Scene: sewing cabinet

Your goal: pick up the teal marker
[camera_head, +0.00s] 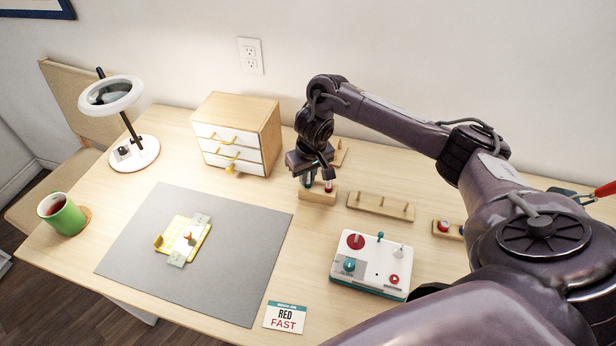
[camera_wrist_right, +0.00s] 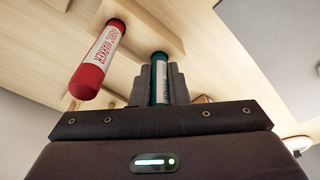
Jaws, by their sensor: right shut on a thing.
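The teal marker (camera_wrist_right: 160,82) stands between the fingers of my right gripper (camera_head: 316,172) in the right wrist view. The gripper is shut on it. In the head view the gripper points down over a small wooden holder (camera_head: 318,198), and a bit of the teal marker (camera_head: 308,182) shows below the fingers. I cannot tell whether its lower end is still seated in the holder. A red marker (camera_wrist_right: 100,58) stands close beside it, outside the fingers; it also shows in the head view (camera_head: 328,186). My left gripper is not in view.
A wooden drawer box (camera_head: 262,135) stands left of the gripper. A pegged wooden rack (camera_head: 380,206) and a white control box (camera_head: 370,265) lie to the right and front. A grey mat (camera_head: 210,290), a green mug (camera_head: 62,215) and a ring lamp (camera_head: 135,152) are at left.

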